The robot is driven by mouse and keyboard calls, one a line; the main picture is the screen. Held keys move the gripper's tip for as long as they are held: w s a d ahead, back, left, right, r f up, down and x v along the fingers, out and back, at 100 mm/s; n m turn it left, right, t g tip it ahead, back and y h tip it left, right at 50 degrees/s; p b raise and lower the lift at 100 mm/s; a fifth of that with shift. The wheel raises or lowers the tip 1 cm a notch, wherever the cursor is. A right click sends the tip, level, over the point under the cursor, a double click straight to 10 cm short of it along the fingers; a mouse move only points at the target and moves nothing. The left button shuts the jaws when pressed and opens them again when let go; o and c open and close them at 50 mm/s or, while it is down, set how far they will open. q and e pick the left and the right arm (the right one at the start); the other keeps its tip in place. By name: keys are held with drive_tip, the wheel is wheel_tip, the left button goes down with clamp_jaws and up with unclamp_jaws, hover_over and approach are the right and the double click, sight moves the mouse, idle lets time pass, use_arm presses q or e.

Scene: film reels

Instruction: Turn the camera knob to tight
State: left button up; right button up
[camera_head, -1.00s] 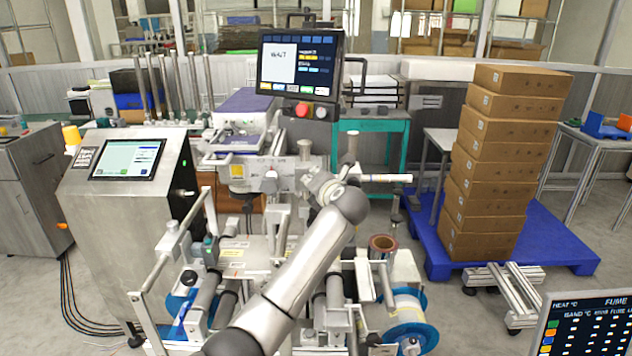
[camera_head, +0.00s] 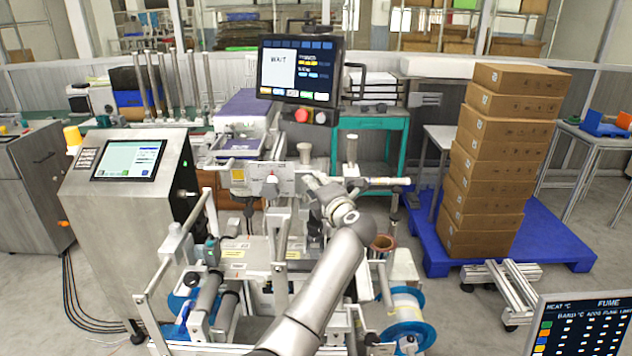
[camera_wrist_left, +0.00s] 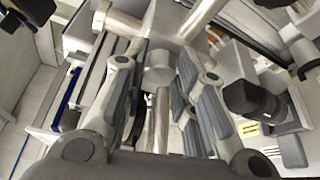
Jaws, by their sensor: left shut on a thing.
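My left arm comes in from the bottom of the head view, and its gripper (camera_head: 309,183) is at the middle of the machine, partly hidden by my own wrist. In the left wrist view, the grey-padded fingers (camera_wrist_left: 160,78) stand on either side of a pale metal round knob (camera_wrist_left: 158,66) and are shut on it. A metal rod shows below the knob between the fingers. I cannot read the knob's setting. My right gripper is in neither view.
A monitor reading WAIT (camera_head: 299,72) stands above the machine. A control cabinet (camera_head: 125,205) is at the left. Stacked cartons (camera_head: 497,160) stand on a blue pallet (camera_head: 545,235) at the right. A copper-coloured roll (camera_head: 383,243) is beside my forearm.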

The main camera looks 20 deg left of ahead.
use_arm(q)
drive_tip(key=m+t, duration=0.1)
drive_tip(key=m, duration=0.2)
drive_tip(key=f+m+t+p, duration=0.1)
drive_tip(key=m, duration=0.3)
drive_tip(key=m+t+y, duration=0.1)
drive_tip(key=m+t, duration=0.1)
drive_tip(key=m, duration=0.2)
drive_tip(key=shift+f, duration=0.15)
drive_tip(key=shift+m, duration=0.4)
drive_tip(key=o, duration=1)
drive_tip(key=shift+o, duration=0.2)
drive_tip(key=shift+n, duration=0.3)
